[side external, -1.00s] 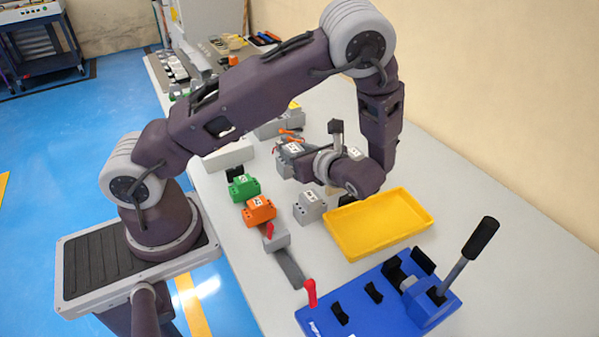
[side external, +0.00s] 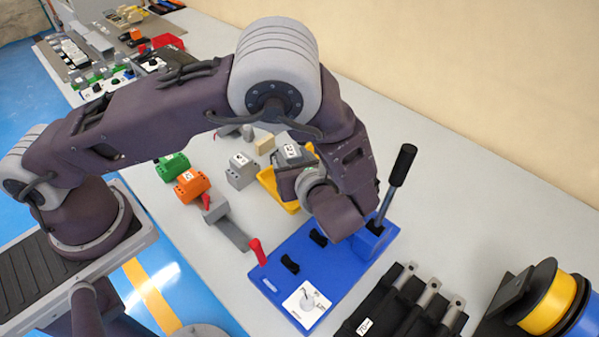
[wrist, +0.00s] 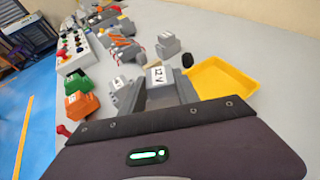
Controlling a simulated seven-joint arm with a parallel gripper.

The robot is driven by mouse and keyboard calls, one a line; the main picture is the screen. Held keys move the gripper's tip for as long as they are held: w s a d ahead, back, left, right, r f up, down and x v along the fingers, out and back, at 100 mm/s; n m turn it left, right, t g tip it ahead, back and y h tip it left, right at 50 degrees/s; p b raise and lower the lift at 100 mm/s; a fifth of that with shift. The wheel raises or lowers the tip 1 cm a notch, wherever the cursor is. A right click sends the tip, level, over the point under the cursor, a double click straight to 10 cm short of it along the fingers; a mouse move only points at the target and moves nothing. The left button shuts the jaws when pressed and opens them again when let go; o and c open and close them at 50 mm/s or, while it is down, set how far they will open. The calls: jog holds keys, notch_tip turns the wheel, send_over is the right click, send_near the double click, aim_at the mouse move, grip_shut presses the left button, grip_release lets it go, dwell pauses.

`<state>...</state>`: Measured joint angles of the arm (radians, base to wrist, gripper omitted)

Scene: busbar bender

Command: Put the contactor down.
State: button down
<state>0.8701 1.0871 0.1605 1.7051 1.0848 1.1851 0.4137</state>
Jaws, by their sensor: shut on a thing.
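The contactor (side external: 291,155) is a dark grey block with a white label on top. The label reads 12 V in the wrist view, where the block (wrist: 160,88) sticks out beyond my gripper's front edge. My gripper (side external: 300,180) is shut on it and holds it level, above the bench. In the side view it hides part of the yellow tray (side external: 266,182). In the wrist view the tray (wrist: 225,75) lies to the right of the block. The underside of the contactor and the fingertips are mostly hidden.
A blue bender base (side external: 330,262) with a black-handled lever (side external: 398,180) stands close to my gripper. Green (side external: 172,167), orange (side external: 191,186) and grey (side external: 241,170) blocks stand to the left. Black clamps (side external: 400,305) lie in front. The bench is clear behind the lever.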

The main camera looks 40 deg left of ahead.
notch_tip(320, 180, down, 5)
jog(key=shift+r, duration=0.1)
jog(key=c, duration=0.9)
grip_release()
jog(key=shift+f, duration=0.2)
